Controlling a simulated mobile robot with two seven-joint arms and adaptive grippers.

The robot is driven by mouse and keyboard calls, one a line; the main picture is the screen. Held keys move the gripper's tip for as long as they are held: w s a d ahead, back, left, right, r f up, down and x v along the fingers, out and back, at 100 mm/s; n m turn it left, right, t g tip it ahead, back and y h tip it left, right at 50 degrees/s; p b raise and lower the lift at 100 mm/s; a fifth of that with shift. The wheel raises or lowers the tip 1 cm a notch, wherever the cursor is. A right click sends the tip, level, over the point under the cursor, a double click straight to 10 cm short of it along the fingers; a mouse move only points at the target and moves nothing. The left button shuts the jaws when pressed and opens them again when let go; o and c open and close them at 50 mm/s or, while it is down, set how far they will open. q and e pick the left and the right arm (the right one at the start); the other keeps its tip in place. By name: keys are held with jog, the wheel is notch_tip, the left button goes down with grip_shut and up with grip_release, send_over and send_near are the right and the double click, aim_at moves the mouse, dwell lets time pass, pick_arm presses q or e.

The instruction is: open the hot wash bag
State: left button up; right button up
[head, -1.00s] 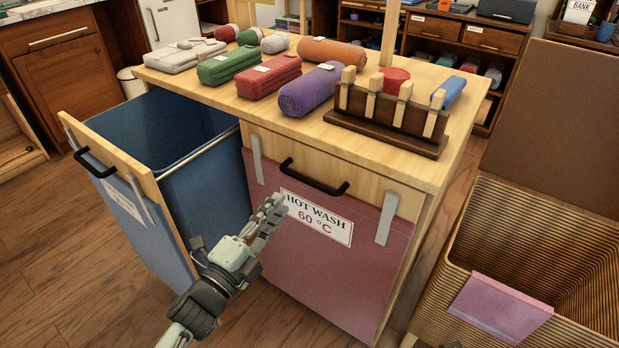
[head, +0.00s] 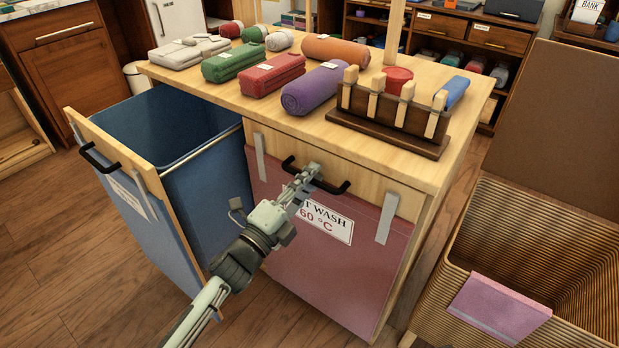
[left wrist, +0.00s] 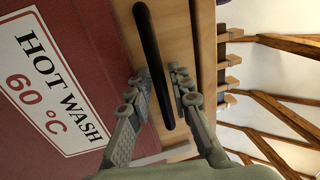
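The hot wash bag (head: 345,280) is a dull pink front with a white "HOT WASH 60 °C" label, closed flush under the wooden counter. Its black bar handle (head: 333,186) is on the wooden rail above the label; it also shows in the left wrist view (left wrist: 155,62). My left gripper (head: 308,178) is at the middle of this handle and covers part of the label. In the left wrist view the fingers (left wrist: 160,82) stand apart, one on each side of the bar, with narrow gaps. My right gripper is out of view.
The blue bag drawer (head: 150,225) stands pulled out on the left. Rolled towels and a dark wooden rack (head: 385,125) are on the counter (head: 215,95). An open striped basket (head: 540,240) stands at the right. Wooden floor shows in front.

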pick_arm(q)
grip_shut()
jog(key=shift+s, duration=0.1)
dwell(0.3)
